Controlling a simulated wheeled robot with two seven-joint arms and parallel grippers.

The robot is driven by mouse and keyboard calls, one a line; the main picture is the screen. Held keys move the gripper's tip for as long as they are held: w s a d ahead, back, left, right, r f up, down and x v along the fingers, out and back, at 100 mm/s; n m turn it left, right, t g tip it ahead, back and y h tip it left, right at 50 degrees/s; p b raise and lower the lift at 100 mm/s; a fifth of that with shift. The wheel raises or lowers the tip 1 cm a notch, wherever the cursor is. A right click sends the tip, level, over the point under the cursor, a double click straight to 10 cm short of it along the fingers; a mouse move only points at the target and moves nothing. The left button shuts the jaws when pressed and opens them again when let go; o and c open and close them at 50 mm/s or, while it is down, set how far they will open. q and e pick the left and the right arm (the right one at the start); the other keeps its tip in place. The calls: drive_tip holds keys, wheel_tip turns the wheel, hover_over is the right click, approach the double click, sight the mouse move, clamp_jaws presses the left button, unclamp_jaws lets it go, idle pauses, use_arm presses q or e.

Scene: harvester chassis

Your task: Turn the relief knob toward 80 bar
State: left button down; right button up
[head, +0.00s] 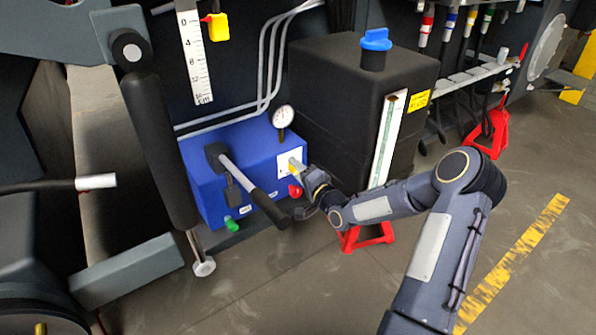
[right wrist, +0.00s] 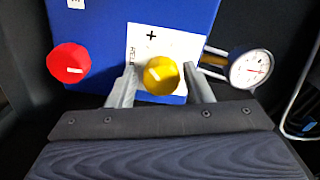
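The yellow relief knob (right wrist: 160,75) sits on a white label plate (right wrist: 147,45) with a plus mark, on the front of the blue hydraulic block (head: 262,148). In the head view the knob (head: 293,168) is small and partly covered by my right gripper (head: 301,172). My left gripper is not in view.
A red knob (right wrist: 68,63) sits beside the relief knob on the block. A black-handled lever (head: 250,190) sticks out of the block to the left of my right gripper. A black tank (head: 340,85) with a blue cap stands behind my right arm.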

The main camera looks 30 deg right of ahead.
drive_tip(key=shift+o, duration=0.9)
drive_tip(key=s+p, duration=0.1)
drive_tip(key=s, duration=0.6)
drive_tip(key=shift+s+d+p, duration=0.25)
drive_tip(key=shift+s+p, duration=0.1)
drive_tip(key=shift+s, duration=0.05)
